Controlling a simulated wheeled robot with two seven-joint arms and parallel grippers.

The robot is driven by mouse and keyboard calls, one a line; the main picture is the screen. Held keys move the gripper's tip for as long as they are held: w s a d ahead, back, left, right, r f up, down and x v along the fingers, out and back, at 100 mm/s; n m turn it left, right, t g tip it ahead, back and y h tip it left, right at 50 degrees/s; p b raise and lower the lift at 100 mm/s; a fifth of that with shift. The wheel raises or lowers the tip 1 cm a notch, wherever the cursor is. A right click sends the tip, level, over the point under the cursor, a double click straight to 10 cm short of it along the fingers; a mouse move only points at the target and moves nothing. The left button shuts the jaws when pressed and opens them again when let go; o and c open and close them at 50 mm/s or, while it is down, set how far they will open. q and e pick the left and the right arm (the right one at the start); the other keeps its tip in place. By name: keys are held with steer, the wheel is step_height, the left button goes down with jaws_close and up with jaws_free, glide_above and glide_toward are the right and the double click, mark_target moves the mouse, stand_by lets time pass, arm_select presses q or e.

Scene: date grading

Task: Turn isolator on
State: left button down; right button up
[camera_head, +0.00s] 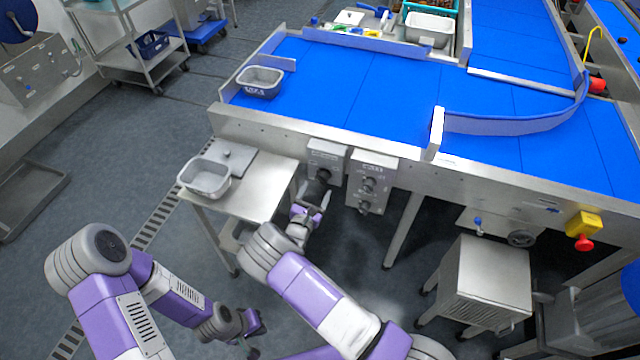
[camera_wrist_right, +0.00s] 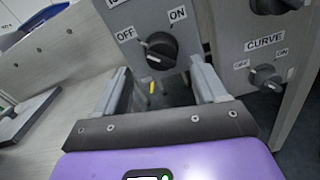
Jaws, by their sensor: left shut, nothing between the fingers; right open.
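The isolator switch is a black rotary knob (camera_wrist_right: 158,50) on a grey box (camera_head: 326,152) under the conveyor edge. Its plate carries OFF at the left and ON at the right, and the knob's pale mark points toward OFF. The box's top label is cut off in the right wrist view. My right gripper (camera_wrist_right: 163,88) is open, its fingers below and either side of the knob, with nothing between them. It also shows in the head view (camera_head: 312,214), just below the box. My left gripper (camera_head: 254,324) is shut and empty, low over the floor.
A second box (camera_head: 372,168) marked CURVE, with its own knobs (camera_wrist_right: 266,78), stands close to the right. A steel side table (camera_head: 243,187) with a grey tub (camera_head: 206,177) is at the left. The blue conveyor (camera_head: 345,92) lies above.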

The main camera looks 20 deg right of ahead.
mark_target(320, 182)
steer(key=shift+b+x, duration=0.4)
steer(key=shift+x, duration=1.95)
steer(key=shift+c, duration=0.3)
steer(key=c, duration=1)
